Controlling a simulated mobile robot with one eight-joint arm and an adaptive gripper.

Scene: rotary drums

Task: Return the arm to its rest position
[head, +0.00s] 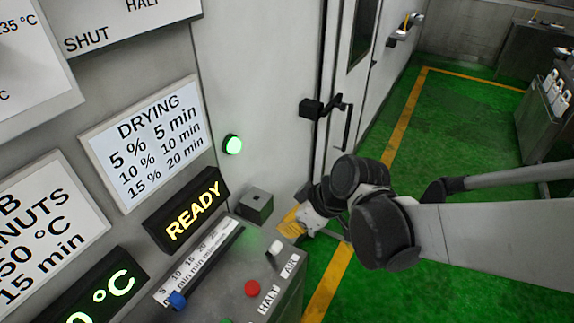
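My arm reaches in from the right edge, with a light grey link and dark round joints, and bends in front of the machine's door side. Its far end, with my gripper (308,219), is a small pale part beside the control panel's right corner. The fingers are not clear, so I cannot tell whether they are open or shut, or whether they touch the panel. No held object shows.
The control panel (222,291) has a red button (252,288), a white switch (275,248) and a blue-knobbed slider (177,300). A READY display (187,212) and green lamp (232,145) are lit. A door handle (347,125) sticks out behind my arm. Green floor (460,130) lies open beyond.

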